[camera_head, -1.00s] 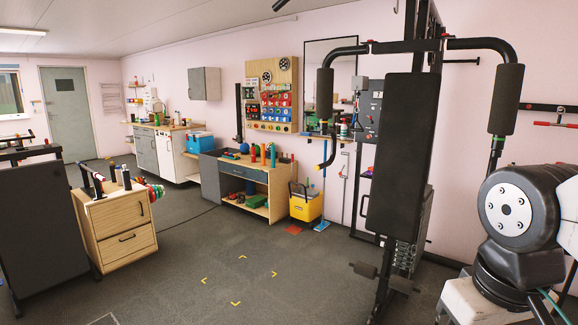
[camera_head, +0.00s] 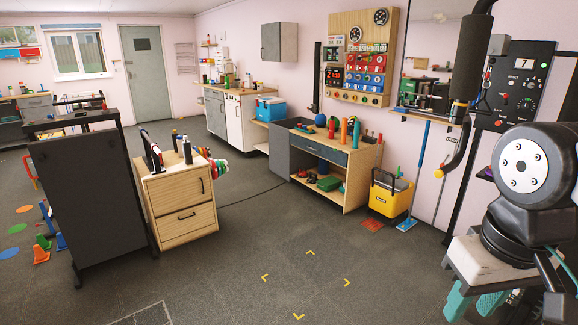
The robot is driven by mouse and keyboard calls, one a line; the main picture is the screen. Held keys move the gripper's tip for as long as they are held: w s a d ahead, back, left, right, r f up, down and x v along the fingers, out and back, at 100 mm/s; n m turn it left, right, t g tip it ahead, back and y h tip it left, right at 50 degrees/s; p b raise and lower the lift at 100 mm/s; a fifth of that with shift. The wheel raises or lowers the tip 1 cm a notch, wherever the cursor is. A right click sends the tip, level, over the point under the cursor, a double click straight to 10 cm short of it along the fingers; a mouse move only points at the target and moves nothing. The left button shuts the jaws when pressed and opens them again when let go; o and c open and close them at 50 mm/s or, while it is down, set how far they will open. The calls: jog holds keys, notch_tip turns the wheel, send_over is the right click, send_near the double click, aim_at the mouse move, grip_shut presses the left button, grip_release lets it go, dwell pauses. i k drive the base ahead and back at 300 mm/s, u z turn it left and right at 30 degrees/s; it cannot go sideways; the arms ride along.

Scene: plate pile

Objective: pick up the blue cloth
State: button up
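I cannot make out a blue cloth anywhere in the head view. My arm (camera_head: 522,172) shows at the right edge, with its round grey joint and dark links. Its gripper end is not in the picture, so what it holds cannot be seen.
A wooden drawer cabinet (camera_head: 180,202) and a dark upright panel (camera_head: 93,205) stand at left. A low workbench (camera_head: 348,195), a yellow bucket (camera_head: 388,198) and a blue mop (camera_head: 407,225) line the wall. Yellow corner marks (camera_head: 298,316) lie on open floor.

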aim_at(399, 110)
jog(key=u, duration=0.35)
jog(key=i, duration=2.1)
jog(key=u, duration=0.2)
jog(key=i, duration=1.35)
jog(key=z, duration=0.95)
jog(key=i, duration=1.05)
jog(key=z, duration=1.3)
jog(key=i, duration=2.35)
jog(key=z, duration=0.25)
